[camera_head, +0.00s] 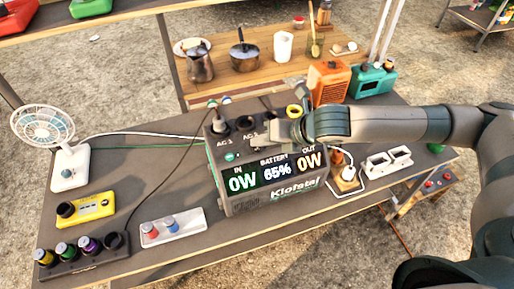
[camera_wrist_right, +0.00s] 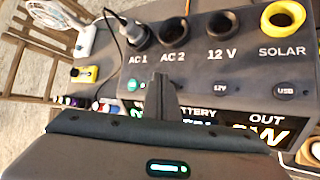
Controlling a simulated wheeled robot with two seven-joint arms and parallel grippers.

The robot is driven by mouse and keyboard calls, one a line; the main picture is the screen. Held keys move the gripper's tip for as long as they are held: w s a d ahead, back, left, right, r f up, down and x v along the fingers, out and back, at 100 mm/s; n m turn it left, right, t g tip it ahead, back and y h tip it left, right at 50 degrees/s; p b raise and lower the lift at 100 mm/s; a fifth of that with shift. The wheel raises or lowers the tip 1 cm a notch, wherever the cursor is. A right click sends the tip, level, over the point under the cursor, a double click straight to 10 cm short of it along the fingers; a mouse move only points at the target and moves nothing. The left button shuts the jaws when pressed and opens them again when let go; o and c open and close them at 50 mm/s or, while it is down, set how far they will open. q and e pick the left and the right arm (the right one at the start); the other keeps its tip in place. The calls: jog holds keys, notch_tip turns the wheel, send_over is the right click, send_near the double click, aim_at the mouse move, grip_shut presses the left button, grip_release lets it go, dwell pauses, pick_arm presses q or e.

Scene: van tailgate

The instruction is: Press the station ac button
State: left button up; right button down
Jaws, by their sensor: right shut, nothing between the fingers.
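The grey power station (camera_head: 262,200) stands on the dark table, its display reading IN 0W, BATTERY 65%, OUT 0W. A small green-marked button (camera_head: 231,157) sits at the left of its front, below the AC 1 label. In the right wrist view a button (camera_wrist_right: 132,86) shows below AC 1, with 12V (camera_wrist_right: 220,88) and USB (camera_wrist_right: 285,89) buttons further right. My right gripper (camera_head: 277,131) is shut and empty over the station's upper front, right of the AC button. Its fingertips (camera_wrist_right: 161,82) show below AC 2; contact cannot be told. My left gripper is not in view.
A plug (camera_wrist_right: 133,33) fills the AC 1 socket. An orange device (camera_head: 328,83) and a teal device (camera_head: 371,80) stand behind right.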

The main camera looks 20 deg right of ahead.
jog(key=shift+f, duration=0.1)
dwell(0.3)
jog(key=shift+f, duration=0.35)
jog(key=shift+f, duration=0.2)
dwell(0.6)
jog(key=shift+r+p, duration=0.65)
jog(key=shift+p, duration=0.45)
notch_tip(320, 180, up, 6)
jog(key=p, duration=0.7)
